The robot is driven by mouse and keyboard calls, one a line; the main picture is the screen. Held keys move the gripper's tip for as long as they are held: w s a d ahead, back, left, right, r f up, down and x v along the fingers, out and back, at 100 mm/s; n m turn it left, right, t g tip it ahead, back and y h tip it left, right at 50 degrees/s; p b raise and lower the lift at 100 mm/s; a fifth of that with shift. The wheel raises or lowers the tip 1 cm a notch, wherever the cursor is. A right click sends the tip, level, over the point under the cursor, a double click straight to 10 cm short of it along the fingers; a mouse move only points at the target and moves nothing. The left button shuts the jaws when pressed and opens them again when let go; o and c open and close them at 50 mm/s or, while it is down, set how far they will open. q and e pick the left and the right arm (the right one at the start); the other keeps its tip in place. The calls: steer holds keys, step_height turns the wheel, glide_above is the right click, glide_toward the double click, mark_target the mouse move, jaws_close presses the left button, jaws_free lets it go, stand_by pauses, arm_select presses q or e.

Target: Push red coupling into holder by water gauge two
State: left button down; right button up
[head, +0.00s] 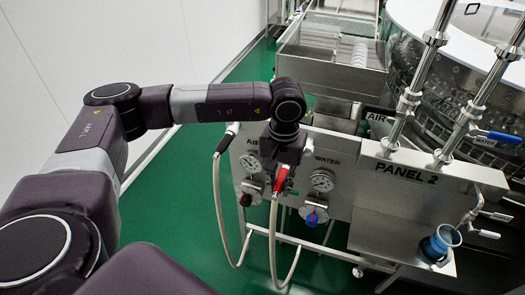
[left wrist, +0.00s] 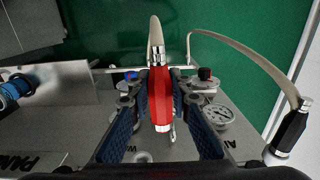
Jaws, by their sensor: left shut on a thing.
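The red coupling (head: 281,179) is on the end of a beige hose, in front of the panel between the two gauges. My left gripper (head: 284,162) is shut on it. In the left wrist view the red coupling (left wrist: 160,98) stands between the two blue-padded fingers of my left gripper (left wrist: 162,104), its hose running up and away. The water gauge (head: 322,180) is on panel 2, just right of the gripper, under the WATER label. The holder is not clearly visible; the gripper and wrist cover that part of the panel. My right gripper is not in view.
A black coupling (head: 228,138) with its own hose hangs at the panel's left; it also shows in the left wrist view (left wrist: 290,128). The air gauge (head: 250,163) and a blue valve knob (head: 312,218) are close by.

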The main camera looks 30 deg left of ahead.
arm_select(q)
steer(key=shift+w+d+b, duration=0.25)
steer(key=shift+d+b, duration=0.1)
steer(key=shift+d, duration=0.6)
steer(key=shift+w+d+b, duration=0.25)
steer(key=shift+d+b, duration=0.1)
steer(key=shift+d, duration=0.6)
steer(key=shift+b, duration=0.4)
steer(key=shift+w, duration=0.15)
steer(key=shift+w+a+b, duration=0.25)
steer(key=shift+w+b, duration=0.1)
steer(key=shift+w, duration=0.55)
steer(key=shift+w+a+b, duration=0.2)
steer(key=shift+w+b, duration=0.15)
steer(key=shift+w, duration=0.55)
steer(key=shift+w+a+b, duration=0.25)
steer(key=shift+w+b, duration=0.1)
steer(key=shift+w, duration=0.55)
steer(key=shift+b, duration=0.7)
steer(key=shift+w+a, duration=0.15)
steer(key=shift+w, duration=0.5)
